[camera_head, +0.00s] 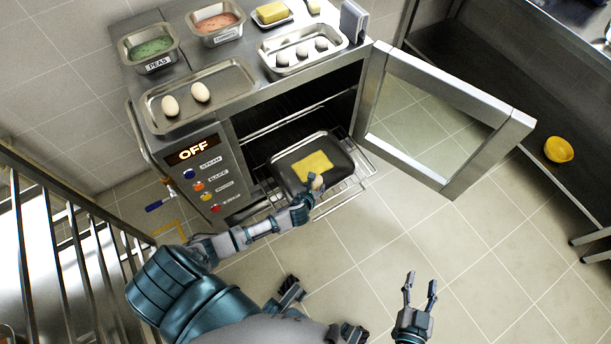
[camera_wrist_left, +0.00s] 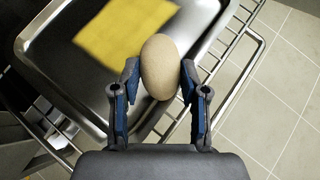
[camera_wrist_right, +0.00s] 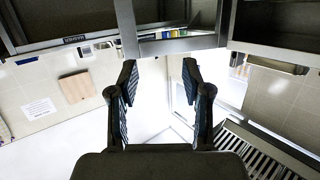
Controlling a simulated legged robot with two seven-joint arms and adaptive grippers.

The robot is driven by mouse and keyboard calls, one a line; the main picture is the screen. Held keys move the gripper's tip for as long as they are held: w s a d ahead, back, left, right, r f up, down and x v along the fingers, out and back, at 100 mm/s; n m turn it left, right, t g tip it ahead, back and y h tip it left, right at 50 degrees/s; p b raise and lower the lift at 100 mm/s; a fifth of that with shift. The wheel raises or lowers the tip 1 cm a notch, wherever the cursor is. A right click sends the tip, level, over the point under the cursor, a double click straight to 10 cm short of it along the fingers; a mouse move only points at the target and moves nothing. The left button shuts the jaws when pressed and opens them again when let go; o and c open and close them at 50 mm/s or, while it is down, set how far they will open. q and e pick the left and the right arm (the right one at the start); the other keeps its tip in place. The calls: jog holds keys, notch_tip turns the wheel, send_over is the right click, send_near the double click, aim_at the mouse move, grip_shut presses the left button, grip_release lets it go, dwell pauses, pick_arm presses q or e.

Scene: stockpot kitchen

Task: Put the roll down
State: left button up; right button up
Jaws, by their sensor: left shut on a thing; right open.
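My left gripper (camera_wrist_left: 160,88) is shut on a tan, egg-shaped roll (camera_wrist_left: 160,66). In the head view the roll (camera_head: 317,183) shows at the fingertips, over the near right part of a dark metal tray (camera_head: 291,181). A flat yellow sheet (camera_head: 312,165) lies in the tray, and it also shows in the left wrist view (camera_wrist_left: 124,32). I cannot tell whether the roll touches the tray. The tray sits on a wire rack pulled out of the open oven. My right gripper (camera_head: 420,287) is open and empty over the floor at the lower right.
The oven door (camera_head: 440,118) stands open to the right. A yellow bowl (camera_head: 558,150) is at far right. A railing (camera_head: 82,250) stands at left.

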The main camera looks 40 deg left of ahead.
pick_arm(q)
jog(key=b, duration=0.2)
send_over(306, 173)
jog(key=s, duration=0.3)
jog(key=shift+d+f, duration=0.45)
jog(key=shift+f, duration=0.05)
jog(key=shift+a, duration=0.15)
notch_tip(306, 173, down, 3)
jog(key=shift+f+b, duration=0.15)
jog(key=shift+b, duration=0.65)
jog(key=shift+f, duration=0.1)
jog(key=o, duration=1)
jog(key=shift+o, duration=0.2)
pick_arm(e)
notch_tip(306, 173, up, 9)
jog(key=a+t+y, duration=0.1)
jog(key=t, duration=0.6)
jog(key=shift+s+t, duration=0.2)
jog(key=shift+t, duration=0.1)
